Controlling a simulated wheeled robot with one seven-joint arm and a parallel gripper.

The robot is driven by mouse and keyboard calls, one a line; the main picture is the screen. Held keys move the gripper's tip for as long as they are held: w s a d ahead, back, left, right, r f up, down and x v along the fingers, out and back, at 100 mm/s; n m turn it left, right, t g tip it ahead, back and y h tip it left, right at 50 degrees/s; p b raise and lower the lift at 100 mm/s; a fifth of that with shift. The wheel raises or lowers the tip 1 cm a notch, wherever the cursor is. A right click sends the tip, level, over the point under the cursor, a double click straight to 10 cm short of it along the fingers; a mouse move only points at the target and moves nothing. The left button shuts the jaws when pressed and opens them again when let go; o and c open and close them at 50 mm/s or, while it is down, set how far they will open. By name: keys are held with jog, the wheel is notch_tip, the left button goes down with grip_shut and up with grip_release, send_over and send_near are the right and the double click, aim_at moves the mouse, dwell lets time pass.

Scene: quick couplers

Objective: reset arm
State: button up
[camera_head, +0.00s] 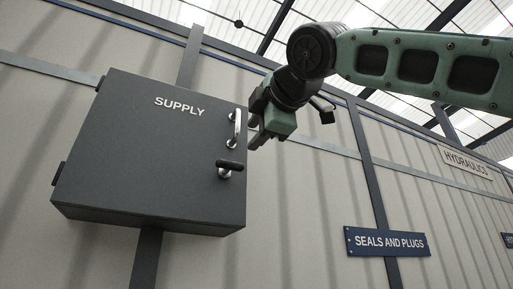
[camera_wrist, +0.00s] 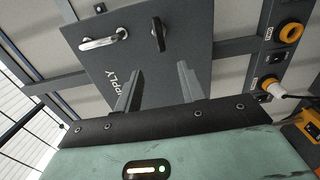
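My gripper (camera_wrist: 160,68) is open, with its two fingers apart and nothing between them. In the head view my gripper (camera_head: 254,138) is just right of the dark grey SUPPLY cabinet (camera_head: 140,150), close to its silver handle (camera_head: 235,128). The cabinet door is closed. A black turn latch (camera_head: 229,166) sits below the handle. The wrist view also shows the cabinet face (camera_wrist: 160,75), the handle (camera_wrist: 103,40) and the latch (camera_wrist: 158,36) beyond the fingertips. In that view neither finger touches the handle or latch.
A blue SEALS AND PLUGS sign (camera_head: 388,242) and a HYDRAULICS sign (camera_head: 465,161) are on the panelled wall to the right. The wrist view shows orange-ringed couplers (camera_wrist: 291,32) on a grey post and an orange object (camera_wrist: 302,135) at the lower right edge.

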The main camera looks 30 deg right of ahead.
dwell(0.3)
jog(key=w+a+f+g+y+p, duration=0.1)
jog(key=w+a+f+g, duration=0.25)
jog(key=f, duration=0.55)
jog(key=w+a+f+g+y+p, duration=0.1)
jog(key=w+a+f+g+p, duration=0.1)
jog(key=a+f, duration=0.45)
notch_tip(320, 180, down, 19)
jog(key=s+a+m+g+p, duration=0.2)
jog(key=s+m+g, duration=0.1)
jog(key=g, duration=0.2)
jog(key=s+d+f+m+g+p, duration=0.2)
jog(key=s+d+f+m+g, duration=0.1)
jog(key=s+f, duration=0.6)
jog(key=s+d+f+m+g+h+p, duration=0.1)
jog(key=s+d+f+m+g, duration=0.2)
jog(key=s+f, duration=0.6)
notch_tip(320, 180, down, 5)
jog(key=shift+d+f+m+g+p, duration=0.2)
jog(key=shift+d+m+g+p, duration=0.2)
jog(key=shift+m+g, duration=0.35)
jog(key=shift+a, duration=0.1)
